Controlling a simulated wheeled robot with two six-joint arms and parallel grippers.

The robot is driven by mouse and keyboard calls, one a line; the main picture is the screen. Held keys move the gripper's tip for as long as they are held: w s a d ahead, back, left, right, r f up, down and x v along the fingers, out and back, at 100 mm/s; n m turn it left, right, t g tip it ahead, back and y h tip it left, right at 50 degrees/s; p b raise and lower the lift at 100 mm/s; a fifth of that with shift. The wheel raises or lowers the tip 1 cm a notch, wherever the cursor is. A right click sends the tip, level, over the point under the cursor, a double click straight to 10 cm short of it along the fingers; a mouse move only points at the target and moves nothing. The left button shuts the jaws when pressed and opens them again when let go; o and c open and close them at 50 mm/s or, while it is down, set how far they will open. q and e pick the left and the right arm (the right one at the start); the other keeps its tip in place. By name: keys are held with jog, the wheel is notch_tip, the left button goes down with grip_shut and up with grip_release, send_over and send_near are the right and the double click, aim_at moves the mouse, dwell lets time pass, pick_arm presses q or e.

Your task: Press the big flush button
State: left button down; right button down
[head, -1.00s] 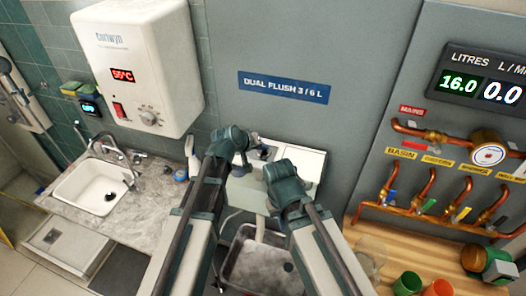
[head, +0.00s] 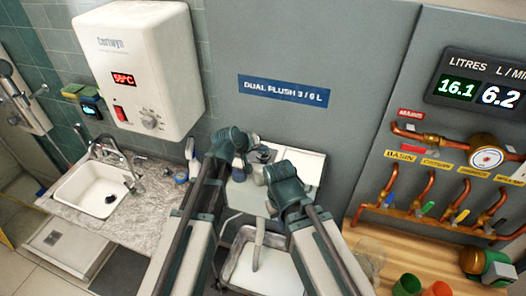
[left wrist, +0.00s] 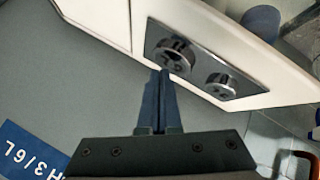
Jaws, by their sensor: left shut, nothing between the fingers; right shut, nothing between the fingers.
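The dual flush plate (left wrist: 200,62) is a shiny metal plate on the white cistern (head: 303,168). In the left wrist view it carries a larger round button (left wrist: 172,54) and a smaller round button (left wrist: 221,86). My left gripper (left wrist: 160,76) is shut and empty, its fingertips right by the near edge of the larger button; I cannot tell whether they touch. In the head view my left gripper (head: 239,168) is over the cistern and partly hides the plate. My right gripper (head: 271,206) is shut in front of the cistern's right part.
A blue "DUAL FLUSH 3/6 L" sign (head: 284,91) is on the wall above. A metal basin (head: 262,268) lies below with pale water in it. The meter display (head: 482,90) reads 16.1 and 6.2. A white heater (head: 140,68) hangs left; copper pipes (head: 428,190) are right.

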aim_at(262, 155)
pick_arm(q)
notch_tip(262, 155, up, 6)
jog(key=p, duration=0.6)
jog(key=shift+r, duration=0.1)
dwell(0.3)
dwell(0.5)
